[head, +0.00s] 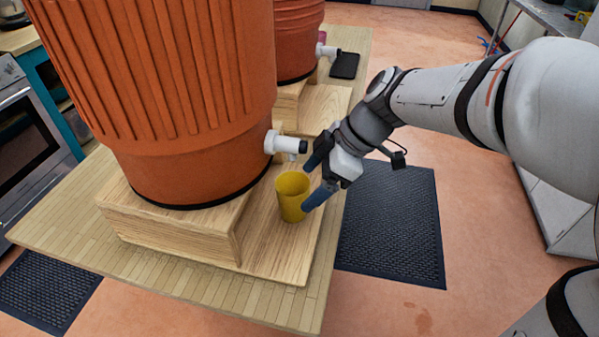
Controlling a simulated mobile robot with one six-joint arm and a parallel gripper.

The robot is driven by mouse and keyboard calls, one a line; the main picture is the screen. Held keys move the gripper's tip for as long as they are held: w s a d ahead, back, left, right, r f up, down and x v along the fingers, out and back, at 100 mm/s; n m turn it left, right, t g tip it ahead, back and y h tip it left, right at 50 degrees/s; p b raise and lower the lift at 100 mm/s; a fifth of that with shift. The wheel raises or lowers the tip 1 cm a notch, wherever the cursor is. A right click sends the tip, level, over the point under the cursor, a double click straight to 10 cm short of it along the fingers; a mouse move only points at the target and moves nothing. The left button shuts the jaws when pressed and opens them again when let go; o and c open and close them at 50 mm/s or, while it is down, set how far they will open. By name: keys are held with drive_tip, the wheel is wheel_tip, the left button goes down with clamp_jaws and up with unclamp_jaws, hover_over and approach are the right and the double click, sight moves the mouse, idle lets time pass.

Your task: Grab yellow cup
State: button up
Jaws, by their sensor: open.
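The yellow cup (291,199) stands upright on the low wooden board in front of the large orange dispenser, just below its white and black spigot (285,144). My gripper (311,181) reaches in from the right. Its blue fingers are open, one near the far side of the cup's rim and one at the cup's near right side. The cup appears to lie between or right beside the fingers. I cannot tell whether either finger touches it.
The large orange dispenser (165,100) stands on a wooden step (180,232) close left of the cup. A second orange dispenser (297,40) and a black flat object (344,65) are farther back. The wooden table (190,290) is bare in front. Dark mats (392,225) lie on the floor.

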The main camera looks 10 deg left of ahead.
drive_tip(key=x, duration=0.6)
drive_tip(key=shift+d, duration=0.1)
drive_tip(key=shift+c, duration=0.4)
drive_tip(key=c, duration=1.1)
drive_tip(key=shift+r, duration=0.1)
